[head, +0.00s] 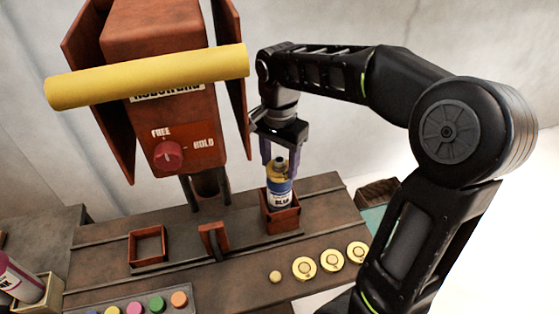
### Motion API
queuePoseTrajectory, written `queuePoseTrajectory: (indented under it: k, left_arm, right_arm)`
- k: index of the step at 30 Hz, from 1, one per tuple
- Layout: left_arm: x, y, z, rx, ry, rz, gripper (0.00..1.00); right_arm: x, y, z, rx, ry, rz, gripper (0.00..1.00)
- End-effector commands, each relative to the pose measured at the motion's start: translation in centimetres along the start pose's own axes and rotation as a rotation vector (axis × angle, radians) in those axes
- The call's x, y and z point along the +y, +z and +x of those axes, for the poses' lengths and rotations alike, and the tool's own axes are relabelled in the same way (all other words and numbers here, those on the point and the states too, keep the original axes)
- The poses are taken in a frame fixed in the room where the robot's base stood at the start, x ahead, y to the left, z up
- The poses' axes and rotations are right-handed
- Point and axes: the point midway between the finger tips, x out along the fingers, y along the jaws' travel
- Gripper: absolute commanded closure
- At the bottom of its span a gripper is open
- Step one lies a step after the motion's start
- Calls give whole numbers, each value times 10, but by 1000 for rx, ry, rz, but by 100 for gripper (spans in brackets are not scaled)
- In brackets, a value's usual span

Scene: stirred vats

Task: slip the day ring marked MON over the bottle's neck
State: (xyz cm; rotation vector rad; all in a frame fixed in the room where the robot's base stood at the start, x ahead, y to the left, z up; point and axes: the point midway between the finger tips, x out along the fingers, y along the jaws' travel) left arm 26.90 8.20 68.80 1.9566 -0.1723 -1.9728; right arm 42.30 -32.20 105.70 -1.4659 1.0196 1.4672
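The bottle (279,190), with a white and blue label reading BLUE, stands upright in a small red-brown square holder (281,218) on the bench. My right gripper (280,166) points down over it, with a purple finger on either side of the bottle's top. A yellowish part shows at the neck between the fingers; I cannot tell whether it is a day ring or whether the fingers grip it. Three yellow rings, a left one (304,267), a middle one (331,260) and a right one (357,252), lie at the bench's front right; their markings are unreadable. My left gripper is out of view.
A small pale yellow disc (275,277) lies left of the rings. A red machine with a FREE/HOLD knob (168,155) and yellow bar (150,77) stands behind. An empty square holder (148,246), an upright red-brown block (213,240) and several coloured buttons (157,303) are left.

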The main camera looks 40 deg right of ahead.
Motion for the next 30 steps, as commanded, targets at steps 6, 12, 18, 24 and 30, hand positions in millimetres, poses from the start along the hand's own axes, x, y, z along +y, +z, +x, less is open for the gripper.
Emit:
queuePoseTrajectory:
  k: [6,12,18,24,30]
  left_arm:
    - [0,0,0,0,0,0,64]
    - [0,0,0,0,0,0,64]
    - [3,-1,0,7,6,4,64]
    - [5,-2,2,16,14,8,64]
    - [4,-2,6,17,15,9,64]
  right_arm:
    - [0,0,0,0,0,0,26]
    - [0,0,0,0,0,0,21]
    - [0,0,0,0,0,0,21]
    - [-1,-1,-20,2,-4,1,21]
    - [-1,0,-54,1,-4,0,21]
